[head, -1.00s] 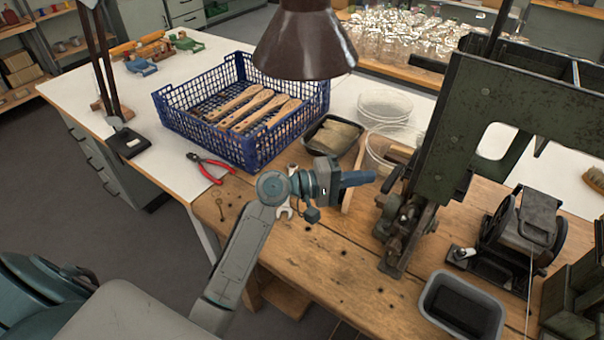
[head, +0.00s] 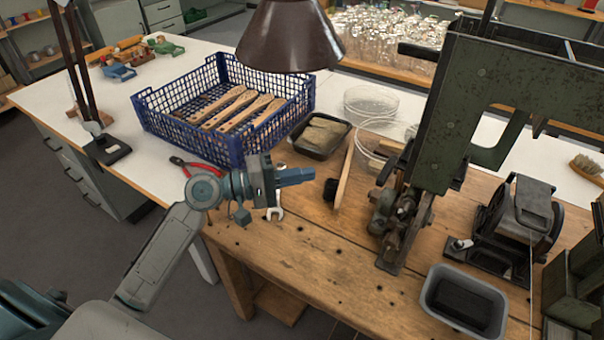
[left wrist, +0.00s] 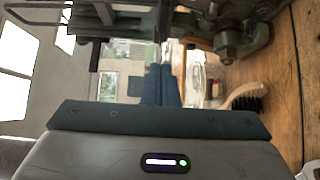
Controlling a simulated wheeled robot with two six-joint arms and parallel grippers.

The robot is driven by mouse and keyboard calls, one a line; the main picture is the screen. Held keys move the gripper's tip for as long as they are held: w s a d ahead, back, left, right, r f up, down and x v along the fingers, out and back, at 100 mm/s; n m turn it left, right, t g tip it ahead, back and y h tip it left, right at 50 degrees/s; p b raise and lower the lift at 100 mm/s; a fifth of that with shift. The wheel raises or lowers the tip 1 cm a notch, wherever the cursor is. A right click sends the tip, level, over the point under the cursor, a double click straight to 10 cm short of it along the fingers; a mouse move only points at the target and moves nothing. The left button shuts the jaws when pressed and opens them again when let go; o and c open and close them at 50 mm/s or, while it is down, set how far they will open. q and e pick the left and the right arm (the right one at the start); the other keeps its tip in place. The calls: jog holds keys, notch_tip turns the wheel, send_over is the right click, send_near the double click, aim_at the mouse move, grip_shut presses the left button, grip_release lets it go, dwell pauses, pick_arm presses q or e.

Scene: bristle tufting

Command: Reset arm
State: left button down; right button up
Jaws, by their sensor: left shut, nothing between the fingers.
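My left gripper (head: 298,176) is above the wooden bench (head: 300,250), in front of the blue crate, with its fingers together and nothing between them. Its closed fingers also show in the left wrist view (left wrist: 161,86). A wooden-handled brush (head: 343,178) with dark bristles lies to the right of the fingers, apart from them. It also appears at the right of the left wrist view (left wrist: 243,95). My right gripper is in neither view.
A blue crate (head: 190,142) holds several wooden brush handles. The green machine (head: 460,100) stands at right, with a grey tray (head: 465,300) in front. A brown lamp shade (head: 290,38) hangs above.

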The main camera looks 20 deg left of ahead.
pick_arm(q)
jog(key=s+f+m+g+y, duration=0.1)
jog(key=s+f+y, duration=0.1)
jog(key=f, duration=0.3)
jog(key=s+f+m+g+y, duration=0.1)
jog(key=s+f+m+y, duration=0.1)
jog(key=s+f, duration=0.3)
jog(key=s+d+f+m+g+y, duration=0.1)
jog(key=s+f+m+y, duration=0.1)
jog(key=f, duration=0.3)
jog(key=shift+s+f+y, duration=0.25)
jog(key=shift+s+y, duration=0.05)
jog(key=shift+s, duration=0.35)
jog(key=s+a+f+m+g+y, duration=0.2)
jog(key=s+a+f+y, duration=0.25)
jog(key=s, duration=0.35)
jog(key=s+a+f+m+g+y, duration=0.1)
jog(key=s+a+f+g+y, duration=0.15)
jog(key=s+a+y, duration=0.4)
notch_tip(320, 180, down, 30)
jog(key=h, duration=0.2)
jog(key=s+a+f+g, duration=0.1)
jog(key=s+f+g, duration=0.1)
jog(key=s+f, duration=1.6)
jog(key=shift+s+a+f, duration=0.25)
jog(key=shift+a+f, duration=0.15)
jog(key=shift+f, duration=0.45)
